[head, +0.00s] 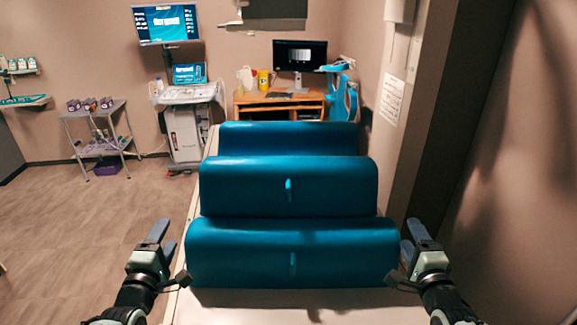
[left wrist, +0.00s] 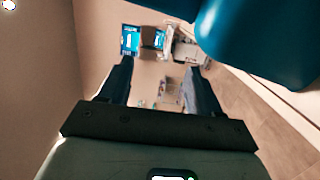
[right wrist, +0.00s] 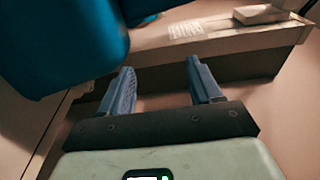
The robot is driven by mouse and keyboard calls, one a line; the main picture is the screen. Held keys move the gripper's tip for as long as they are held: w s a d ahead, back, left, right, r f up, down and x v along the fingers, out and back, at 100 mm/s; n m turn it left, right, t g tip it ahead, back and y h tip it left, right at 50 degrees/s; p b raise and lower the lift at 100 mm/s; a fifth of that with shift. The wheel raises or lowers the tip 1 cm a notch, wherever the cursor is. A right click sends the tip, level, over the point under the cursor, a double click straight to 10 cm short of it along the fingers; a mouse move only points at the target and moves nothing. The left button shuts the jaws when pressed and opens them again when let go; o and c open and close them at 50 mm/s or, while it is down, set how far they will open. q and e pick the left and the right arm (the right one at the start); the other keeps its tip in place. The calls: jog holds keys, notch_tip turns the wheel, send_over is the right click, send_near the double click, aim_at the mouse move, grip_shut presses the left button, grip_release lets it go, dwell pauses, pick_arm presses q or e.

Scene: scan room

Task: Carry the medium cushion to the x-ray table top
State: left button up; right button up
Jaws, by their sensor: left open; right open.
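Three blue bolster-like cushions lie in a row, one behind another: a front one (head: 240,255), a middle one (head: 240,185) and a back one (head: 290,137). I cannot tell surely from size which is the medium cushion. They rest on a long pale table top (head: 300,305); whether it is the x-ray table top is unclear. My left gripper (head: 163,234) is open and empty, just left of the front cushion. My right gripper (head: 412,240) is open and empty, just right of it. A blue cushion also shows in the left wrist view (left wrist: 270,40) and right wrist view (right wrist: 60,45).
A wall and dark pillar (head: 425,120) stand close on the right. At the back are a wooden desk (head: 280,101) with a monitor (head: 300,56) and a white machine (head: 185,130). A metal cart (head: 100,135) stands back left. The left floor is free.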

jog(key=w, duration=1.4)
jog(key=shift+f, duration=0.1)
pick_arm(q)
jog(key=w, duration=1.4)
jog(key=shift+w+d, duration=0.2)
jog(key=shift+d, duration=0.1)
pick_arm(e)
jog(key=shift+w+a, duration=0.2)
jog(key=shift+a, duration=0.1)
pick_arm(q)
jog(key=shift+d, duration=0.3)
pick_arm(e)
jog(key=shift+a, duration=0.3)
pick_arm(q)
jog(key=shift+s+d, duration=0.15)
pick_arm(e)
jog(key=shift+s+a, duration=0.15)
